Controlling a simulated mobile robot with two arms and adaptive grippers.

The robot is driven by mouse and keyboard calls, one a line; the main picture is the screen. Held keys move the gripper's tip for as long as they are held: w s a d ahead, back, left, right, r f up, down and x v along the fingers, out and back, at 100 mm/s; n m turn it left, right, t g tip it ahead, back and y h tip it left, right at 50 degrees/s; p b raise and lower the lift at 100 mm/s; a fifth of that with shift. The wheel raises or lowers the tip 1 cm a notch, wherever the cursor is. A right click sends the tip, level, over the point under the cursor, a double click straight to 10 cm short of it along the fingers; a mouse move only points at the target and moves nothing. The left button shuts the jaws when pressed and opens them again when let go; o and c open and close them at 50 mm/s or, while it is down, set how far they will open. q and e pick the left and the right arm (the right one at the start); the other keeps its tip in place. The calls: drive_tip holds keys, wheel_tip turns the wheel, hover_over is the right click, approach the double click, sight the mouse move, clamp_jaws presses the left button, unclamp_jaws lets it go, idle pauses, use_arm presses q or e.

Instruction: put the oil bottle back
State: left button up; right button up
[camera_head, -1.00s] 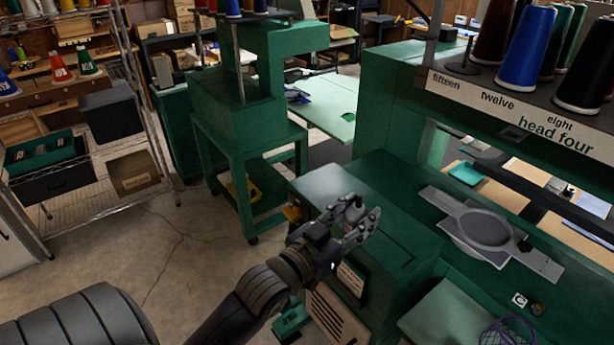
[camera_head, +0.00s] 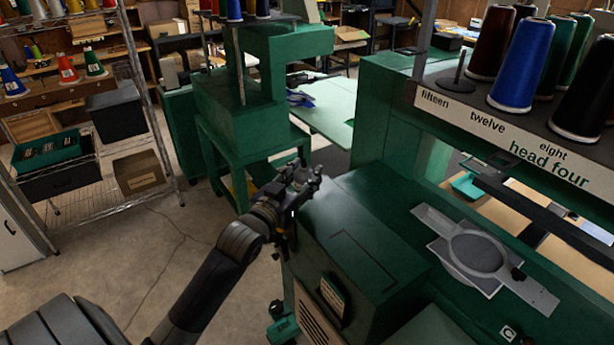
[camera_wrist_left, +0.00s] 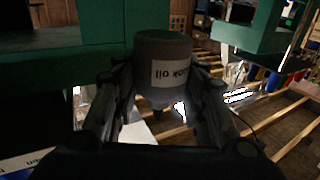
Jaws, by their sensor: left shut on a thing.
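My left gripper (camera_head: 302,180) is at the upper left edge of the green machine cabinet (camera_head: 365,255) in the head view. In the left wrist view my left gripper (camera_wrist_left: 162,90) is shut on the oil bottle (camera_wrist_left: 164,50), one finger on each side. The bottle is grey, with a white label whose text, reading "oil" and what looks like "hook", appears upside down. In the head view the bottle is hidden or too dark to make out at the gripper. My right gripper is not in view.
A metal hoop frame (camera_head: 430,215) lies on the green machine at right, under a rack of thread cones (camera_head: 522,65). A second green machine on a stand (camera_head: 245,125) is behind the gripper. A wire shelf (camera_head: 70,200) with bins stands left. Bare floor (camera_head: 165,250) lies between.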

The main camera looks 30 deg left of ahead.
use_arm(q)
drive_tip(key=w, duration=0.1)
drive_tip(key=w+a, duration=0.1)
drive_tip(key=shift+w+f, duration=0.15)
drive_tip(key=shift+w, duration=0.25)
wheel_tip(320, 180, down, 3)
drive_tip(key=shift+d+r+p, duration=0.1)
drive_tip(key=shift+p, duration=0.65)
drive_tip(key=shift+f, duration=0.35)
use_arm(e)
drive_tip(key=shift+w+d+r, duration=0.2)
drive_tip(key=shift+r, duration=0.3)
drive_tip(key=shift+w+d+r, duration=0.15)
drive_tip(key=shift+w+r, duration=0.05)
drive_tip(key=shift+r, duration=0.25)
use_arm(q)
drive_tip(key=shift+f, duration=0.15)
drive_tip(key=o, duration=1.1)
